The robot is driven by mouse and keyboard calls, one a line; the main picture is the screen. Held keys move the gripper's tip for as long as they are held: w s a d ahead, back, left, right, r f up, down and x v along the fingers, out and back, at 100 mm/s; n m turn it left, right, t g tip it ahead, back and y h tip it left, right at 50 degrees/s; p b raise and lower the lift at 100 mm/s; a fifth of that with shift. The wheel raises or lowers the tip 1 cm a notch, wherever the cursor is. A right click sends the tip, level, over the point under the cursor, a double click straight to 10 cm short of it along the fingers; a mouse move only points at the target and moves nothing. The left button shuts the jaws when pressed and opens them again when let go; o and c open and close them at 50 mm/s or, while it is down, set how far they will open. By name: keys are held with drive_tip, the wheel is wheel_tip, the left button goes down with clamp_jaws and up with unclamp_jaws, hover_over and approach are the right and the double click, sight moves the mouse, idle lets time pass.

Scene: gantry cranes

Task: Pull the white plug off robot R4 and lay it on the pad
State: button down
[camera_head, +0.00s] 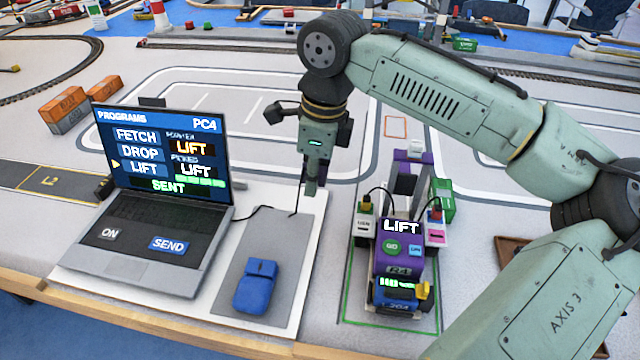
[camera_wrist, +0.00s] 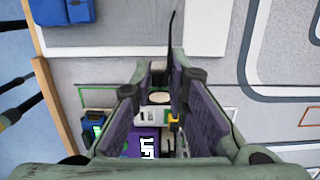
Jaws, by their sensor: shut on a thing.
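My gripper (camera_head: 312,188) is raised in the air, left of robot R4 and over the far right corner of the white board. In the wrist view, my gripper (camera_wrist: 162,88) has its fingers on both sides of a small white plug (camera_wrist: 160,97). A thin black cable runs from it. In the head view the fingers mostly hide the plug. Robot R4 (camera_head: 398,262) is purple, with a lit LIFT sign, and stands apart from my gripper. The grey pad (camera_head: 285,265) lies on the white board, with a blue mouse (camera_head: 256,287) on it.
An open laptop (camera_head: 150,215) stands left of the pad, showing PROGRAMS PC4. A white block (camera_head: 364,226) and a pink-and-white block (camera_head: 436,234) flank R4's sign. The pad's far and right parts are bare. The wooden table edge (camera_head: 180,325) runs in front.

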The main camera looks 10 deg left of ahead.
drive_tip(key=p, duration=0.3)
hover_over(296, 200)
drive_tip(key=s+d, duration=0.1)
drive_tip(key=shift+w+a, duration=0.3)
drive_tip(key=shift+w, duration=0.3)
drive_tip(key=shift+f+b, duration=2.2)
drive_tip(key=shift+f, duration=2.95)
drive_tip(key=shift+s+f, duration=0.1)
drive_tip(key=shift+f, duration=0.45)
drive_tip(key=c, duration=1.5)
unclamp_jaws()
